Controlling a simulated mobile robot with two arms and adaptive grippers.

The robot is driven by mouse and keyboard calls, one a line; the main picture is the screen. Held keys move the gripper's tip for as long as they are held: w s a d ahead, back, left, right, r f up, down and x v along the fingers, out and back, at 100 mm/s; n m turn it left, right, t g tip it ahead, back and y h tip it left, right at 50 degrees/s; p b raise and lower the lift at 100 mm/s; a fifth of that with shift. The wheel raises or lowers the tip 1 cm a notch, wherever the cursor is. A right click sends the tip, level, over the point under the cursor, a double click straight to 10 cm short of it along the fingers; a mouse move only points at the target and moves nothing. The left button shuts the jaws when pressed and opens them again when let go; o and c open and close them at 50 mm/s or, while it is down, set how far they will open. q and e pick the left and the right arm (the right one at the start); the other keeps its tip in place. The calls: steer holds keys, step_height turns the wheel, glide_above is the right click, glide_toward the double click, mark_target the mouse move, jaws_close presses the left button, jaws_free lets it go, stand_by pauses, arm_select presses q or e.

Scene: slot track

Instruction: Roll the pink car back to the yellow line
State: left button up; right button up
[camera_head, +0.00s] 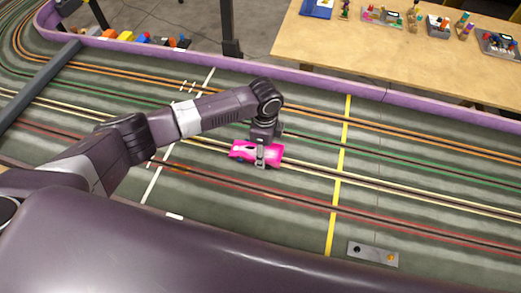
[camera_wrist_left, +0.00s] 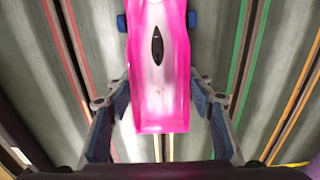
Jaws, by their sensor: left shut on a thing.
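The pink car (camera_head: 242,150) sits on the cream-lined slot lane, between the white line (camera_head: 153,184) and the yellow line (camera_head: 340,165) in the head view. It is nearer the white line and apart from the yellow line. My left gripper (camera_head: 262,158) reaches down over the car from above and is shut on it, partly hiding its middle. In the left wrist view the pink car (camera_wrist_left: 160,75) lies between the two fingers of my left gripper (camera_wrist_left: 164,100), and blue wheels show at its far end. My right gripper is not in view.
A purple border wall (camera_head: 320,74) edges the track at the back. A grey beam (camera_head: 38,88) crosses the lanes at left. A metal plate (camera_head: 373,254) lies right of the yellow line. A wooden table (camera_head: 400,52) stands behind. The lane between car and yellow line is clear.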

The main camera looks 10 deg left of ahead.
mark_target(277, 155)
arm_select(q)
steer(key=shift+d, duration=2.05)
steer(key=shift+d, duration=0.8)
steer(key=shift+s+d, duration=0.1)
steer(key=shift+d, duration=1.05)
steer(key=shift+d, duration=0.1)
steer(key=shift+d, duration=1.9)
steer(key=shift+s, duration=0.1)
steer(key=shift+d, duration=0.1)
